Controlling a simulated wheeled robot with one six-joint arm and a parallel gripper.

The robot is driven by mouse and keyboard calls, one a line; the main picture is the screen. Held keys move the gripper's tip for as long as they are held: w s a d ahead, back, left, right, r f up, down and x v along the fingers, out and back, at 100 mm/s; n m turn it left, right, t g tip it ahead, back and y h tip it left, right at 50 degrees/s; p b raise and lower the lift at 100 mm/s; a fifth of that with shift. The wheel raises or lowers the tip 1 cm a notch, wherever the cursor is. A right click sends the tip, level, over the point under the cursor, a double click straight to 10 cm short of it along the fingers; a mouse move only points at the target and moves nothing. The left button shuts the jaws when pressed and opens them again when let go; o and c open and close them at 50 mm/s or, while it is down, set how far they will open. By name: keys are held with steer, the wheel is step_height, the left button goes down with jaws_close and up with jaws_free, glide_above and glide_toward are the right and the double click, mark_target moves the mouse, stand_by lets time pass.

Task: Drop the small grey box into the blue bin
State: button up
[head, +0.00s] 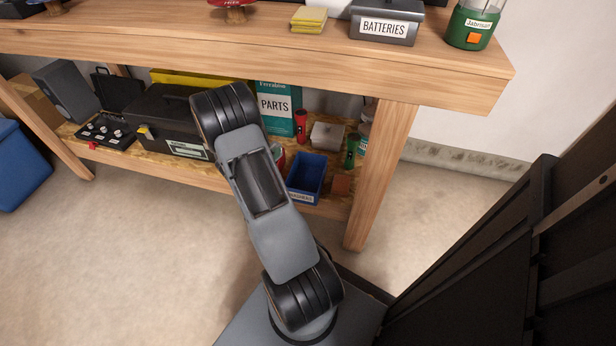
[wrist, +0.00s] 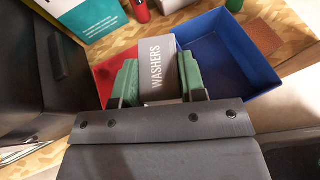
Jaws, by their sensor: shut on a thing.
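A small grey box (wrist: 157,68) with a white WASHERS label is held between the green pads of my gripper (wrist: 158,82) in the wrist view. The blue bin (wrist: 232,55) is just right of it, and the box and right pad overlap the bin's left edge. I cannot tell whether the box touches the bin. The bin's visible inside looks empty. In the head view the blue bin (head: 306,172) stands on the lower shelf, right of my arm. My arm hides my gripper and the held box there.
The lower shelf (head: 215,178) is crowded. A black toolbox (wrist: 45,75) stands left of my gripper, with a teal PARTS box (head: 275,106) behind. A brown block (wrist: 262,37) lies by the bin's right side. The workbench top (head: 270,50) overhangs; a table leg (head: 380,175) stands at right.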

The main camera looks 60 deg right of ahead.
steer(key=s+d+f+m+g+y+p, duration=0.1)
steer(key=s+d+f+m+g+y, duration=0.1)
steer(key=s+d+m+g, duration=0.55)
steer(key=s+f+n+b, duration=0.1)
steer(key=s+f+b, duration=0.2)
steer(key=f, duration=0.3)
steer(key=shift+d+n+t+b, duration=0.25)
steer(key=shift+n+t+b, duration=0.15)
steer(key=shift+b, duration=0.25)
steer(key=shift+s+f, duration=0.1)
steer(key=shift+s, duration=0.05)
steer(key=o, duration=1.1)
steer(key=p+v, duration=0.4)
steer(key=v, duration=1)
steer(key=shift+s, duration=0.1)
